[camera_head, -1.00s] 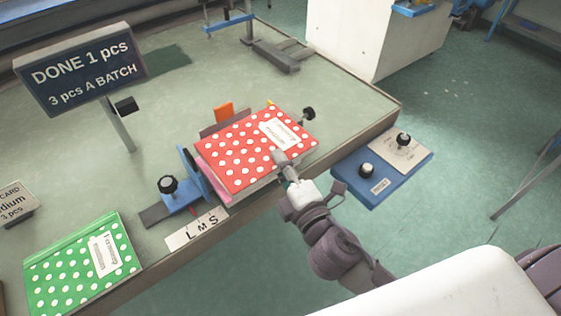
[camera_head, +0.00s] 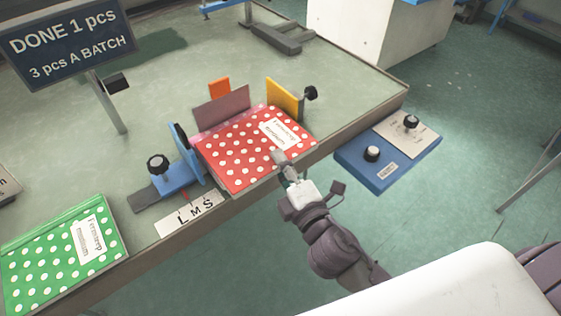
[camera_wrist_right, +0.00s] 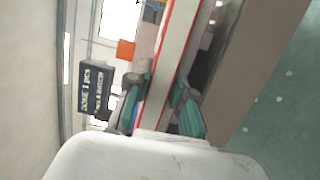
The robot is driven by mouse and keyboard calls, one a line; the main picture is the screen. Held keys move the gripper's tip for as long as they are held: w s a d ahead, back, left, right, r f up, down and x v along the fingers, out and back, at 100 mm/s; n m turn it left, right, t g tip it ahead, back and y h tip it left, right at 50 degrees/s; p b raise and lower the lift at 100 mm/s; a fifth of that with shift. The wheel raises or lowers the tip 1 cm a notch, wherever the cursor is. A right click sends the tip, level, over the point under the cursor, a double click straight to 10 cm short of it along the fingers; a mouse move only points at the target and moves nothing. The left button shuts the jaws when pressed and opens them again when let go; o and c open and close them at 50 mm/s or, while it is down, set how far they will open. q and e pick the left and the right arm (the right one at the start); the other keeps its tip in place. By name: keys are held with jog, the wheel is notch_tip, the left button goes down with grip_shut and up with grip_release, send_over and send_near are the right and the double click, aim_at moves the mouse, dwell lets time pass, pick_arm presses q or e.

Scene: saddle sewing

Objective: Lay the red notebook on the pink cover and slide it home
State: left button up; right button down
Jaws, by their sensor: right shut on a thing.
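The red notebook (camera_head: 240,152) with white dots and a white label lies nearly flat in the fixture at the table's front edge. A strip of the pink cover (camera_head: 207,134) shows beneath it along its far and left sides; the rest is hidden. My right gripper (camera_head: 283,160) is shut on the notebook's near edge, by the label. In the right wrist view the notebook (camera_wrist_right: 178,50) is edge-on between the two fingers (camera_wrist_right: 160,108). I cannot tell whether the notebook fully touches the cover. My left gripper is not in view.
A blue stop (camera_head: 184,150) stands left of the notebook, a mauve plate (camera_head: 222,110) behind it, a yellow plate (camera_head: 284,97) at the back right. A green dotted notebook (camera_head: 62,255) lies at left. A blue control box (camera_head: 385,160) sits right. The table's middle is clear.

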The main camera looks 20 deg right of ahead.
jog(key=shift+f+b, duration=0.25)
jog(key=shift+b, duration=0.05)
dwell(0.7)
jog(key=c, duration=0.9)
grip_release()
jog(key=shift+f, duration=0.25)
jog(key=shift+s, duration=0.1)
jog(key=shift+s+d+r+b, duration=0.1)
jog(key=shift+s+d+b, duration=0.5)
jog(key=shift+s, duration=0.95)
jog(key=shift+s+d+f+b, duration=0.1)
jog(key=shift+s+d+b, duration=0.5)
jog(key=shift+s, duration=0.95)
jog(key=shift+s+d+r+b, duration=0.1)
jog(key=shift+s+d+b, duration=0.5)
jog(key=shift+s, duration=0.95)
jog(key=shift+a, duration=0.1)
